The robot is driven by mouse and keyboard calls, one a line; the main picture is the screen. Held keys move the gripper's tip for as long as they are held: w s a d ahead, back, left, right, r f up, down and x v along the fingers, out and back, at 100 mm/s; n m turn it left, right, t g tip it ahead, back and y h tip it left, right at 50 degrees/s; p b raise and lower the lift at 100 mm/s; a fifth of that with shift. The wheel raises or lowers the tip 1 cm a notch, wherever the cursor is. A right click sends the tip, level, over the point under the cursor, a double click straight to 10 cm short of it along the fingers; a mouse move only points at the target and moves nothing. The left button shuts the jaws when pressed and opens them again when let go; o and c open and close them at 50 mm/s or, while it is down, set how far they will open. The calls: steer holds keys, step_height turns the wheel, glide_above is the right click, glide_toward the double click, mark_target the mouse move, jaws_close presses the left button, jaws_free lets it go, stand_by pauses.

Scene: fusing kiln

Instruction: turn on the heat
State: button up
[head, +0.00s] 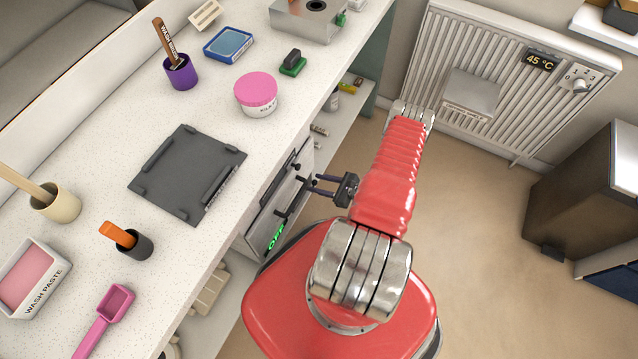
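The kiln (262,222) sits under the counter, a pale front with dark fittings, seen steeply from above. A lit green display (276,237) low on its front seems to read OFF. Dark handle-like parts (281,213) stick out of the front; which of them is a switch is too small to tell. My gripper (315,184) is at the end of my red arm, pointing left at the kiln front. Its two dark fingers are apart, close to the front's dark parts. Whether they touch anything is unclear.
A radiator (490,70) on the back wall has a 45 °C display (541,61) and a numbered dial (580,83). The counter (300,105) above the kiln holds a dark tray (188,172), a pink-lidded jar (257,95) and cups.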

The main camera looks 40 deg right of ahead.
steer(key=shift+w, duration=0.15)
steer(key=shift+c, duration=0.5)
jaws_close()
